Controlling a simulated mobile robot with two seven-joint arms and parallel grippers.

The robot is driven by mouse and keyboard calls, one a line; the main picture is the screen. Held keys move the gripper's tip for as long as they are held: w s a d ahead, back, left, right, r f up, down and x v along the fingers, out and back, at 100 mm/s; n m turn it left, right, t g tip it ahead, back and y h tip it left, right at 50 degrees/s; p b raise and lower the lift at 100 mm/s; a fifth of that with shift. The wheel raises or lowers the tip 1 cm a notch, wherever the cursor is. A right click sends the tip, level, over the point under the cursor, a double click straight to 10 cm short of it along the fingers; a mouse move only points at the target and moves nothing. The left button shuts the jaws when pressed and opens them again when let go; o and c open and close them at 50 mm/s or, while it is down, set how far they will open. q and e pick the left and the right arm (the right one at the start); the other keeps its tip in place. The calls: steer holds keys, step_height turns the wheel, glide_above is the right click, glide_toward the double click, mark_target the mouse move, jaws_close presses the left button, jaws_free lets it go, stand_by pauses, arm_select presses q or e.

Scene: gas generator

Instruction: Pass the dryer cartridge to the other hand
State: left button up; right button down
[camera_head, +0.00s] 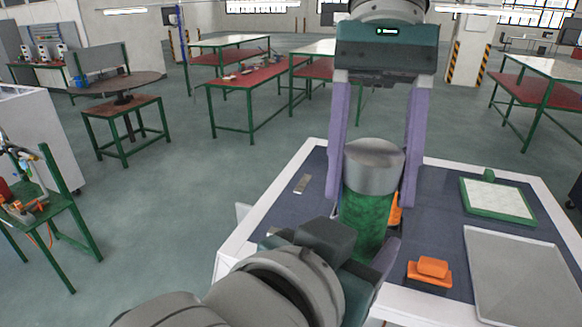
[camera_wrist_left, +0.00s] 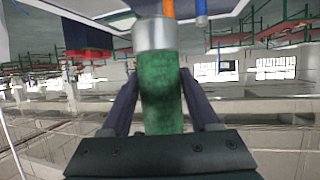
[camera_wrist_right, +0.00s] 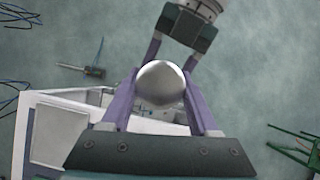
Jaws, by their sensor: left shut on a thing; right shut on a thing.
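The dryer cartridge (camera_head: 364,215) is a cylinder with a green body and a silver cap, held roughly upright above the table. My right gripper (camera_head: 374,182) reaches down from above, its two purple fingers on either side of the silver cap, shut on it. My left gripper (camera_head: 366,248) comes in from the lower left and is shut on the green body, its far finger mostly hidden. The left wrist view shows the cartridge (camera_wrist_left: 162,90) between the left fingers. In the right wrist view the silver end (camera_wrist_right: 160,83) sits between the right fingers, with my left gripper (camera_wrist_right: 173,52) beyond.
The white-edged table (camera_head: 262,215) with a dark blue top lies below. On it are an orange block (camera_head: 430,270), a grey tray (camera_head: 515,275), a green-framed white plate (camera_head: 497,201) and a small metal piece (camera_head: 301,184). Another orange item is partly hidden behind the cartridge.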

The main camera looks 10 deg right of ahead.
arm_select(q)
steer(key=shift+s+d, duration=0.1)
jaws_close()
arm_select(e)
steer(key=shift+w, duration=0.1)
arm_select(q)
steer(key=shift+r, duration=0.1)
arm_select(e)
steer(key=shift+c, duration=2.2)
jaws_free()
steer(key=o, duration=0.4)
steer(key=shift+r, duration=0.1)
